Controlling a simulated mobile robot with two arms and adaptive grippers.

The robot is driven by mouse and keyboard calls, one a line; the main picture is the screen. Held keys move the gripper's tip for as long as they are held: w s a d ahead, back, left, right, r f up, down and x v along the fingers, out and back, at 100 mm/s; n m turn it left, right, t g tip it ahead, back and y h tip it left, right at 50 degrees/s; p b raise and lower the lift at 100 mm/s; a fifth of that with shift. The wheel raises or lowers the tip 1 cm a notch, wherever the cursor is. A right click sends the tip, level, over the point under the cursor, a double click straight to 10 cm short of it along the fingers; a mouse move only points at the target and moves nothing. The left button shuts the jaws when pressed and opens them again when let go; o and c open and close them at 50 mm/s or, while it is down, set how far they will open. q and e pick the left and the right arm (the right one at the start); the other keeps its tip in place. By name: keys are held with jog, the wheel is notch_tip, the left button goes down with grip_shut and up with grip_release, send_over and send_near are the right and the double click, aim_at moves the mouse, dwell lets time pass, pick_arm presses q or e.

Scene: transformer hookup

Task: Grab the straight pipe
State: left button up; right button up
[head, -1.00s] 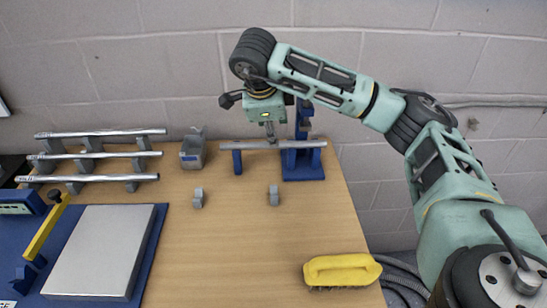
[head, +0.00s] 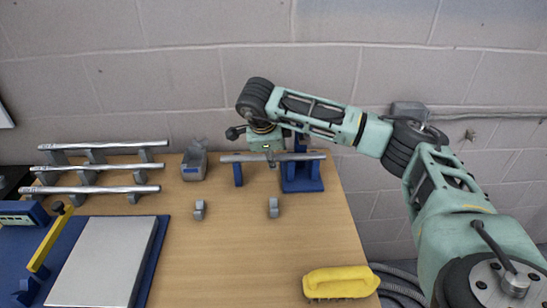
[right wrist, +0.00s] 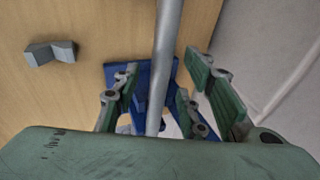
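A straight grey pipe (head: 238,158) lies level across a blue support (head: 238,174) and a larger blue stand (head: 303,183) at the back of the table. In the right wrist view the pipe (right wrist: 168,45) runs between the fingers of my right gripper (right wrist: 160,92). The fingers are open, with a gap visible on both sides of the pipe. In the head view my right gripper (head: 271,160) is over the pipe's middle, and its fingertips are hard to make out. My left gripper is not in view.
Several grey holders carry three more pipes (head: 105,168) at the left. A grey bin (head: 194,166) and two small grey rests (head: 199,209) stand near the middle. A yellow brush (head: 341,282) lies at the front right. A metal plate (head: 103,262) lies front left.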

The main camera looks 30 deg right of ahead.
grip_shut()
jog(key=shift+r, duration=0.1)
dwell(0.3)
